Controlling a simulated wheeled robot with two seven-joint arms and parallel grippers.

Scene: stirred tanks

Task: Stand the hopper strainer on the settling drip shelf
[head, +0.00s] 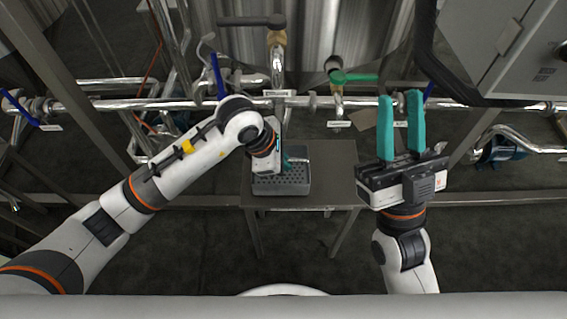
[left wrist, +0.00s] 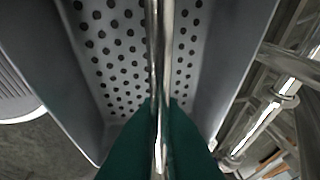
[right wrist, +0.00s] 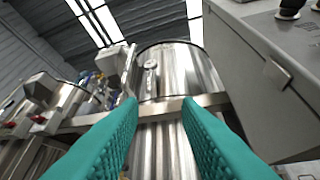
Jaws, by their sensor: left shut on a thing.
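The hopper strainer appears to be the grey open box with a perforated floor (head: 281,186) at the middle of the head view. In the left wrist view its perforated floor (left wrist: 115,55) and side walls fill much of the picture. My left gripper (head: 283,160) is over the box, its teal fingers shut on a shiny metal bar (left wrist: 160,60) that crosses above the floor, seemingly its handle. The box is over a small grey table (head: 335,190); I cannot tell whether it rests there. No shelf label is readable. My right gripper (head: 401,125) is open and empty, pointing up.
A horizontal steel pipe (head: 130,104) with valves runs behind the table. A green-handled valve (head: 355,77) and a brass valve (head: 277,38) stand behind it. A grey cabinet (head: 520,50) is at upper right. The table's right part is bare.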

